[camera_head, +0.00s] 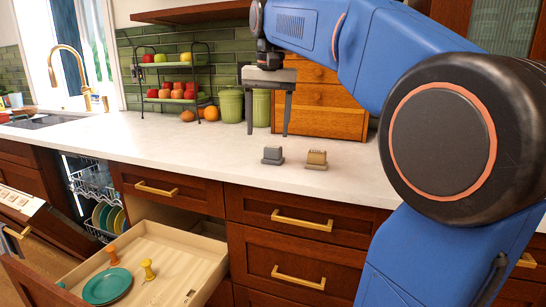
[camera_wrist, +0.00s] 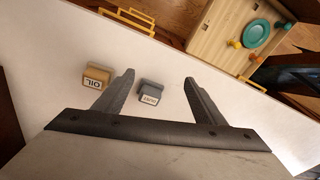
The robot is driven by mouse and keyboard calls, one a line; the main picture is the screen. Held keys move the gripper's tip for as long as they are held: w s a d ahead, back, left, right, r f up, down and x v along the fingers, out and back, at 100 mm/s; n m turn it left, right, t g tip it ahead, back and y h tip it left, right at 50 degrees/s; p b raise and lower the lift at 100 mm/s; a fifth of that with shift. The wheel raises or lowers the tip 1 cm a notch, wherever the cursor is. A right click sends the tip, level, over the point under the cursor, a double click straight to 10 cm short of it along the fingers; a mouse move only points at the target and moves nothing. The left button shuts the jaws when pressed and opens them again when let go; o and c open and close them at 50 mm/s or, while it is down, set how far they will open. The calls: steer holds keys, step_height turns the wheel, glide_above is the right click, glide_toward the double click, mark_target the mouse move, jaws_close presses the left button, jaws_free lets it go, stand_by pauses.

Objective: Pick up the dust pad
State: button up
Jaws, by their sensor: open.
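The dust pad (camera_head: 272,156) is a small grey block with a raised grip, standing on the white counter near its front edge. In the wrist view the dust pad (camera_wrist: 150,92) shows a pale label and appears between my two fingers. My gripper (camera_head: 268,134) is open and empty, pointing down above the counter, apart from the pad. Its fingers (camera_wrist: 160,78) also show in the wrist view. A similar tan pad (camera_head: 316,159) stands just right of the dust pad; in the wrist view its label reads OIL (camera_wrist: 96,77).
A wooden drawer box (camera_head: 325,118) and green canisters (camera_head: 231,106) stand behind my gripper. A fruit rack (camera_head: 172,93) is farther left. Below, an open drawer (camera_head: 180,262) holds a teal plate (camera_head: 107,286) and pegs. The dishwasher (camera_head: 92,185) is open. Counter left of the pads is clear.

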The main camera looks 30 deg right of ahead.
mark_target(273, 147)
steer(key=w+d+r+m+g, duration=0.1)
steer(key=w+d+r+m, duration=0.2)
steer(key=w+d+r, duration=0.45)
steer(key=f, duration=1.7)
steer(key=shift+w+a+f, duration=0.3)
steer(key=shift+a+f, duration=0.1)
steer(key=c, duration=1.2)
steer(key=shift+c, duration=0.2)
step_height(273, 147, up, 10)
steer(key=shift+r, duration=0.1)
steer(key=shift+o, duration=1.1)
